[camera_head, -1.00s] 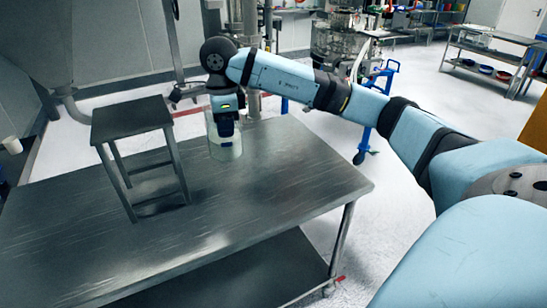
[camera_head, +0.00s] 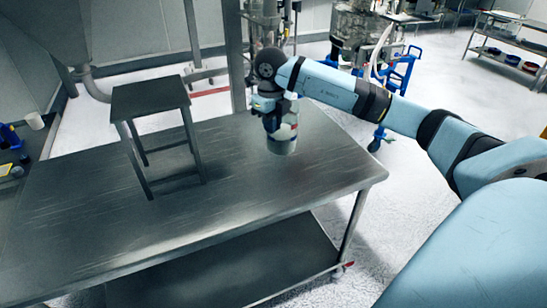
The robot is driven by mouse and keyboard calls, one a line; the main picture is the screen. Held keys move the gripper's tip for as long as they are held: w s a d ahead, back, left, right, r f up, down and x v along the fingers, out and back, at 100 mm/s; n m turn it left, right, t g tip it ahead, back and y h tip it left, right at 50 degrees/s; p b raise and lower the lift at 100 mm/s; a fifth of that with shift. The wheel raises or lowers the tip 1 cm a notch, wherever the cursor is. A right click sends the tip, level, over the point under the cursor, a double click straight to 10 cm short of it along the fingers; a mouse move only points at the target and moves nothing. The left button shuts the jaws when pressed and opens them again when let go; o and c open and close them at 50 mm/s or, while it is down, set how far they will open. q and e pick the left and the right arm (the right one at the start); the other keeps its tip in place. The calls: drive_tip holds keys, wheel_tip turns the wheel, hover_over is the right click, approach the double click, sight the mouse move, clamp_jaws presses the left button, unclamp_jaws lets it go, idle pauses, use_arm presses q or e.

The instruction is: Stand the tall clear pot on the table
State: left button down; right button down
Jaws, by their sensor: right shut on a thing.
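The tall clear pot (camera_head: 284,143) is at the right rear part of the steel table (camera_head: 190,235). It looks roughly upright, and its upper part is partly covered by my gripper. My right gripper (camera_head: 272,119) points down at the pot's upper left side and is shut on it. I cannot tell whether the pot's base touches the tabletop or hangs just above it. My left gripper is out of view.
A small steel stool (camera_head: 150,97) stands on the table to the left of the pot. The table's front and middle are clear. A steel post (camera_head: 234,60) rises behind the table. A white cup (camera_head: 34,121) is at the far left.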

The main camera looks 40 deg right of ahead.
sight(272, 152)
wheel_tip(272, 152, down, 13)
drive_tip(key=shift+r+p, duration=0.15)
drive_tip(key=shift+p, duration=0.4)
drive_tip(key=c, duration=1.3)
unclamp_jaws()
